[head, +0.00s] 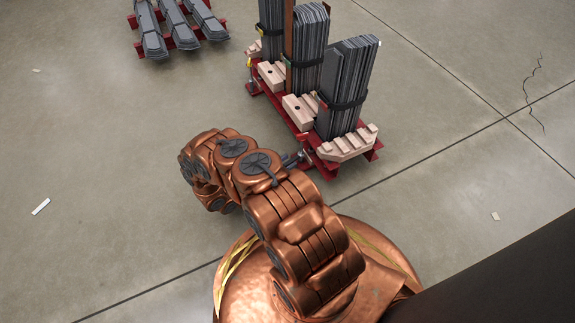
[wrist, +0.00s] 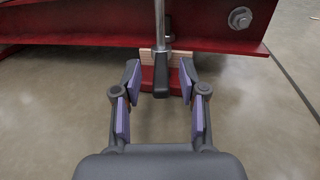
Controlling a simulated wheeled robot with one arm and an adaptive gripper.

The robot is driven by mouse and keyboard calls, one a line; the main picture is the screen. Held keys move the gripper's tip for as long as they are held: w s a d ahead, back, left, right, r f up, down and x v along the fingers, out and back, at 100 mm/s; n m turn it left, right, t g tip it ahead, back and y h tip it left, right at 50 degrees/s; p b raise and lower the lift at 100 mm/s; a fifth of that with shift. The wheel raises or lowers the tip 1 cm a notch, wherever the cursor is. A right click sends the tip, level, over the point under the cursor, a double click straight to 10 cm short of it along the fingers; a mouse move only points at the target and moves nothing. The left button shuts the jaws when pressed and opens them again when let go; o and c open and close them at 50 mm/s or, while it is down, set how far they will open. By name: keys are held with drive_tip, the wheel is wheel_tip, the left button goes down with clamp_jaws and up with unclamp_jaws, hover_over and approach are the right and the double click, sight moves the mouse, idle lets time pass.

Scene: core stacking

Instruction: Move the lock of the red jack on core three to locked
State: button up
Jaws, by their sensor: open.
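In the wrist view, a metal rod (wrist: 159,22) with a black grip (wrist: 161,82) points towards me in front of a red steel beam (wrist: 75,25). It looks like the jack's lock lever. My gripper (wrist: 160,76) is open, one finger on each side of the black grip, with a gap visible on both sides. In the head view, my gripper (head: 294,159) is at the near left corner of the red frame (head: 308,152) under the grey cores. My arm hides part of that corner. Whether the lock is locked I cannot tell.
Grey laminated cores (head: 349,80) stand upright on the red frame with pale wooden blocks (head: 347,145). A bolt (wrist: 240,18) sticks out of the beam at right. More grey pieces (head: 175,22) lie on red supports at the back left. The concrete floor around is mostly clear.

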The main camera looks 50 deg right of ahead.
drive_tip(key=shift+s+d, duration=0.1)
drive_tip(key=shift+d, duration=0.2)
clamp_jaws()
idle(0.5)
